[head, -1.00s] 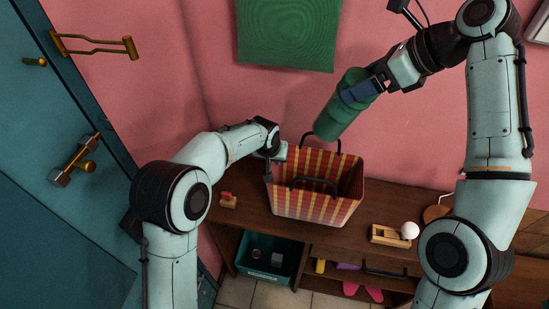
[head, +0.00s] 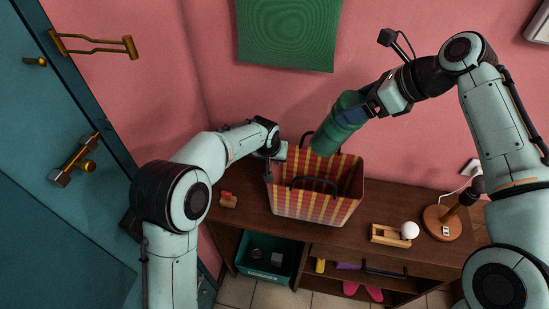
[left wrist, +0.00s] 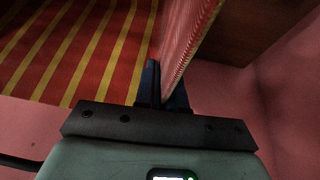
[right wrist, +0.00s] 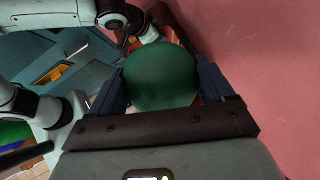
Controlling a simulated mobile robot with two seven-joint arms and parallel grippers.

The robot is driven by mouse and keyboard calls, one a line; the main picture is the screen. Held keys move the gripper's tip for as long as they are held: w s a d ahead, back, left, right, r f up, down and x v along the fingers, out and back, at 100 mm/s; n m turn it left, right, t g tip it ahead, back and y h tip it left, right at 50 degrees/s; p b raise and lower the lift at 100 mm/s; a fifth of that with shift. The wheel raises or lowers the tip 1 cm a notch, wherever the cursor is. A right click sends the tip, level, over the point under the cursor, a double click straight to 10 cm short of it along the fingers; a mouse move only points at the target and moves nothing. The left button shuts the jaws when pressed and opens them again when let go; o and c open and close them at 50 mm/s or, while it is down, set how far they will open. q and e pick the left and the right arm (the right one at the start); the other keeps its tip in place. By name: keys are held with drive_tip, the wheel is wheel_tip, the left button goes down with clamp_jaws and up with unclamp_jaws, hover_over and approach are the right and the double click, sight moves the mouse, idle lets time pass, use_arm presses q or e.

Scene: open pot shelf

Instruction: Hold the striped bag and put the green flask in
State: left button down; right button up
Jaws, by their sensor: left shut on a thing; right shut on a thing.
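The red and yellow striped bag (head: 311,207) stands upright and open on the wooden shelf top, with dark handles. It also shows in the left wrist view (left wrist: 75,45). My left gripper (head: 271,160) is shut on the bag's left rim; in the left wrist view its fingers pinch the side wall. My right gripper (head: 367,107) is shut on the green flask (head: 338,125), holding it tilted, with its lower end just above the bag's opening. The flask also fills the middle of the right wrist view (right wrist: 160,77), between the fingers. The bag's inner bottom is hidden.
A lamp base (head: 442,223) and a wooden block holder with a white ball (head: 409,230) stand right of the bag. A small red-topped item (head: 228,200) lies left. A teal bin (head: 266,257) sits below. The pink wall is close behind.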

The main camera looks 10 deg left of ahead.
sight(350, 130)
drive_tip(key=shift+f, duration=3.7)
drive_tip(key=o, duration=1.3)
drive_tip(key=shift+c, duration=0.2)
drive_tip(key=v, duration=1.2)
use_arm(q)
drive_tip(key=c, duration=1.2)
unclamp_jaws()
drive_tip(key=shift+o, duration=0.2)
